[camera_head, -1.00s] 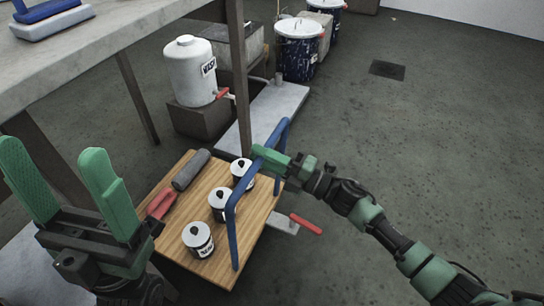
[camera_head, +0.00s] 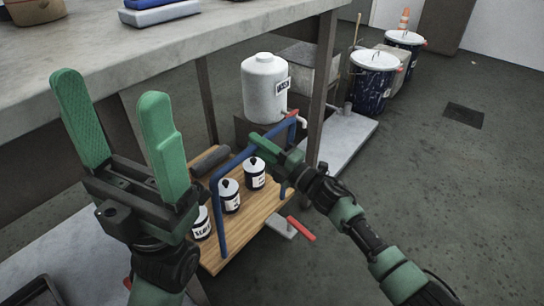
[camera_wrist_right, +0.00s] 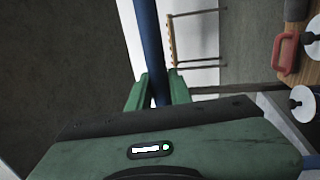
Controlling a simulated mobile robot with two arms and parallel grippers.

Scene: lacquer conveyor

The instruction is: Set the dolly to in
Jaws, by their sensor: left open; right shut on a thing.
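The dolly is a low wooden deck (camera_head: 252,224) with a tall blue handle (camera_head: 236,160) and a red-tipped pedal (camera_head: 301,229) at its right side. Several dark-topped white cans stand on it, such as one can (camera_head: 255,175) near the handle. Its far left part is beside or under the grey bench; my left gripper and the bench hide some of it. My right gripper (camera_head: 262,142) is shut on the handle's top bar, which also shows between its fingers in the right wrist view (camera_wrist_right: 151,45). My left gripper (camera_head: 112,95) is open and empty, raised in front of the bench.
The grey bench (camera_head: 120,45) stands at the left, its legs near the dolly. A white tank (camera_head: 265,90) with a red tap stands behind the dolly. The floor at right is clear.

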